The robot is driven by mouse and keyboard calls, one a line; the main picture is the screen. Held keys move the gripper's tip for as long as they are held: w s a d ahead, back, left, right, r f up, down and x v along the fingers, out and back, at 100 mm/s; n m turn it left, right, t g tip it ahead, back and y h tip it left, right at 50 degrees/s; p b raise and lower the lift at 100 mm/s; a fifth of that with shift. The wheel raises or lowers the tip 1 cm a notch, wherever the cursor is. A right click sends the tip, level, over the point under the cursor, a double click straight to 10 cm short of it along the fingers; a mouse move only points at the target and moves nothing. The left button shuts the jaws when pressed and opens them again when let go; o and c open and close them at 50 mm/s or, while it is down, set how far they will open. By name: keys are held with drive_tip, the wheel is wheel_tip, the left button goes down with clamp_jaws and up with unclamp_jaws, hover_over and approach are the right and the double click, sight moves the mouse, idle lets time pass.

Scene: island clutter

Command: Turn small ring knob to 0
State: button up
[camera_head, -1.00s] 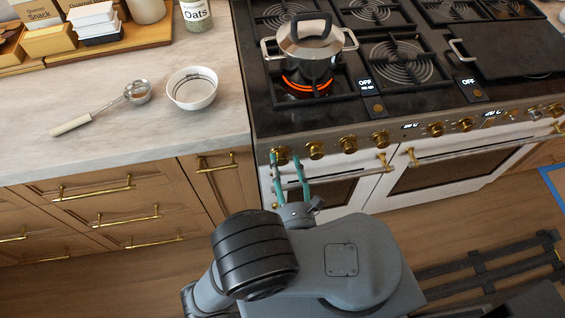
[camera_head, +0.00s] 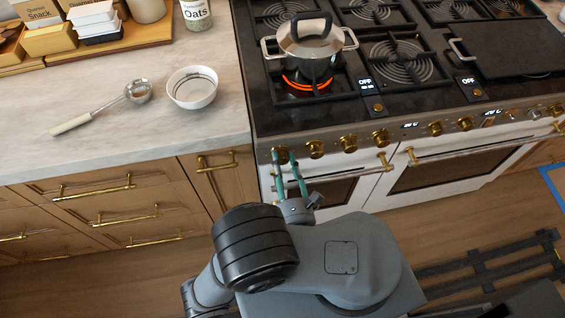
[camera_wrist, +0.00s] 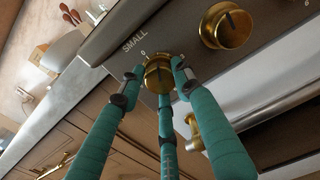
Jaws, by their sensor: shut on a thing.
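The small ring knob is a brass dial (camera_wrist: 158,76) in the wrist view, on the stove's front panel beside the printed word SMALL and a 0 mark. The knob's pointer direction is hard to tell. The burner ring (camera_head: 307,83) under the pot (camera_head: 309,45) glows orange.
Another brass knob (camera_wrist: 227,26) sits close beside the held one. More knobs (camera_head: 348,143) run along the panel, with brass oven handles below. A white bowl (camera_head: 192,88) and a strainer (camera_head: 138,91) lie on the counter at left.

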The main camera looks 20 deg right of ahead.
drive_tip(key=c, duration=0.4)
drive_tip(key=shift+o, duration=0.2)
drive_tip(key=shift+r+n, duration=0.1)
drive_tip(key=shift+n, duration=0.2)
drive_tip(key=shift+n+p, duration=0.35)
drive_tip(key=shift+n, duration=2.35)
drive_tip(key=shift+r, duration=0.1)
drive_tip(key=o, duration=0.8)
drive_tip(key=shift+o, duration=1.2)
drive_tip(key=shift+o, duration=0.5)
drive_tip(key=shift+s, duration=0.1)
